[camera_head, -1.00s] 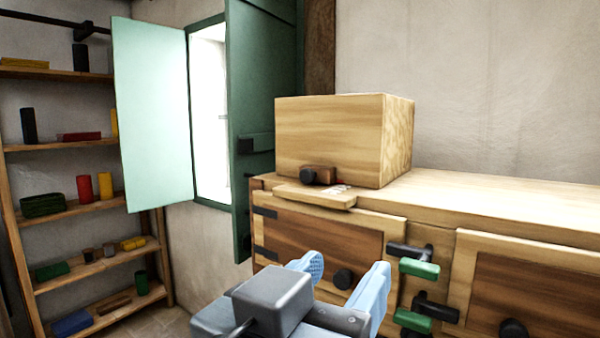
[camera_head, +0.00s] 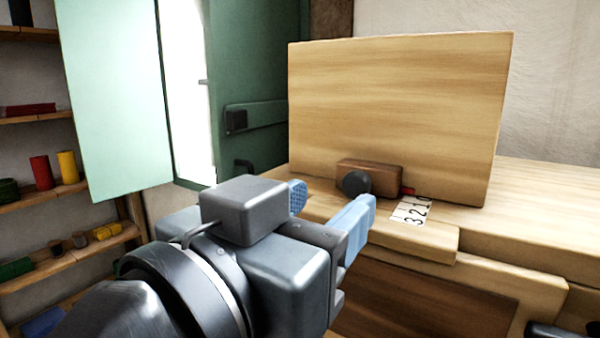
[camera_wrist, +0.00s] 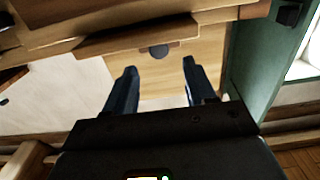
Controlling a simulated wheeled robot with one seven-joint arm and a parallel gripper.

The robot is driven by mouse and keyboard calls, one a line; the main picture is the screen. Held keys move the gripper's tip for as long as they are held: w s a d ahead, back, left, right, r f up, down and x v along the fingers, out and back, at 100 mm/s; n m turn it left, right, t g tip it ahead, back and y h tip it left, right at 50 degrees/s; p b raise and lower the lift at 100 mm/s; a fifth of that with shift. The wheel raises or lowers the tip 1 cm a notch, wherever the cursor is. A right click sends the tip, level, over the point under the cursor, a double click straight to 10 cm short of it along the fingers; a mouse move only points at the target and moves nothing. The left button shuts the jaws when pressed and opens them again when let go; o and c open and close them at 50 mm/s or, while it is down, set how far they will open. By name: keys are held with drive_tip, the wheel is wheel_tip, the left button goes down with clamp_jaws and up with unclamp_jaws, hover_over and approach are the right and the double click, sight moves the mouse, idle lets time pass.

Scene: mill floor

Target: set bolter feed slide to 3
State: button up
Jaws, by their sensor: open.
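The bolter is a pale wooden box (camera_head: 400,110) on a wooden cabinet. The feed slide is a brown block (camera_head: 385,172) low on its front, with a round dark knob (camera_head: 356,183). A small red mark (camera_head: 407,191) shows at the block's right end. A white scale card (camera_head: 411,210) with numbers 3, 2, 1 and 0 lies below and right of it. I cannot tell exactly which number the mark meets. My gripper (camera_head: 330,206) is open and empty, its blue fingers in front of the knob and apart from it. The wrist view shows the knob (camera_wrist: 158,52) beyond the fingertips.
A projecting wooden ledge (camera_head: 430,240) lies under the slide, on the cabinet top (camera_head: 550,200). A green shutter (camera_head: 255,90) stands close at left of the box. A shelf (camera_head: 70,265) with coloured items is farther left.

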sight(354, 184)
drive_tip(key=p+x, duration=0.1)
drive_tip(key=x, duration=0.5)
drive_tip(key=shift+w+d+p, duration=0.2)
drive_tip(key=shift+w+p, duration=0.05)
drive_tip(key=shift+p, duration=0.05)
drive_tip(key=shift+c, duration=0.3)
clamp_jaws()
